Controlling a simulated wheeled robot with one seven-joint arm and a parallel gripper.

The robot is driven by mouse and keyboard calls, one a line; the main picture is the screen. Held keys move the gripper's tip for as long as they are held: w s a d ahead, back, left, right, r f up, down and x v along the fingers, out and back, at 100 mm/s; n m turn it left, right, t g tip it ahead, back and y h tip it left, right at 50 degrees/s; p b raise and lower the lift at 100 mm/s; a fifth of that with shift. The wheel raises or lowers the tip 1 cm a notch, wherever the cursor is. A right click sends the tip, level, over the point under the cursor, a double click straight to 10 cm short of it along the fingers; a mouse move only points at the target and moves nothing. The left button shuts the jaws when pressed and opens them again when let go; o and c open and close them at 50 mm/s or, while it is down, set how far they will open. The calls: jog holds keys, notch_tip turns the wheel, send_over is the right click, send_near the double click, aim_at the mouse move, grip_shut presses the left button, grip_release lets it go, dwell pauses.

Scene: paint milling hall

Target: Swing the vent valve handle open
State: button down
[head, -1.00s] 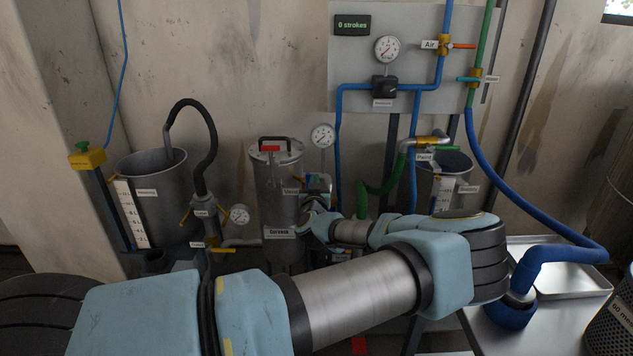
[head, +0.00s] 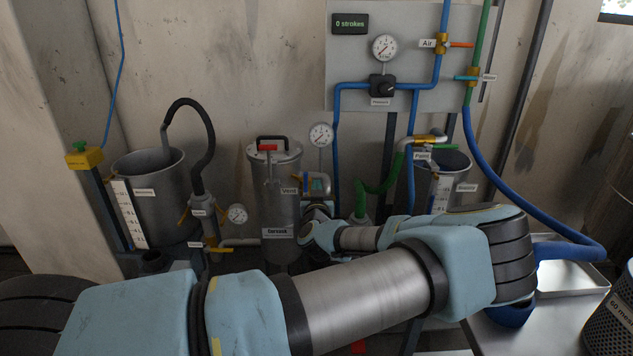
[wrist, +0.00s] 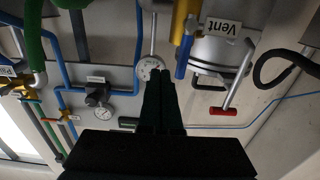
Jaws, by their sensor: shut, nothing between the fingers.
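The vent valve shows in the wrist view as a yellow body (wrist: 181,20) with a blue lever handle (wrist: 184,58), beside the white "Vent" label (wrist: 221,28). In the head view the "Vent" label (head: 289,191) is on the front of the grey tank, with a yellow part just right of it, partly hidden by my wrist. My gripper (wrist: 161,76) is shut and empty. In the wrist view its dark fingers are left of the blue handle and apart from it in the picture; the depth gap is unclear. The fingers cannot be made out in the head view.
The tank (head: 278,210) has a lid with a red T-handle (wrist: 223,112). A round gauge (head: 321,135) stands right of the tank. A green hose (head: 375,187) and blue pipes are further right. A grey bucket (head: 145,190) is at left.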

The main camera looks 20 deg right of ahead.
jog(key=v, duration=0.5)
jog(key=shift+s, duration=0.2)
jog(key=shift+w+a, duration=0.1)
jog(key=shift+a, duration=0.05)
jog(key=w+a+f+n+g+y+p, duration=0.1)
jog(key=a+f+n+g+y, duration=0.25)
jog(key=a, duration=0.75)
jog(key=w+a+f+n+g+y+p, duration=0.1)
jog(key=w+a+n+g+y, duration=0.2)
jog(key=a+y, duration=0.5)
jog(key=s+a+r+m+g+h+p, duration=0.2)
jog(key=s+a+r+g, duration=0.6)
jog(key=s+a+r, duration=0.8)
jog(key=a+r+h+p, duration=0.1)
jog(key=a+r+h, duration=0.1)
jog(key=a+r, duration=0.1)
jog(key=shift+s+r+m, duration=0.35)
jog(key=shift+r, duration=0.25)
jog(key=shift+a, duration=0.15)
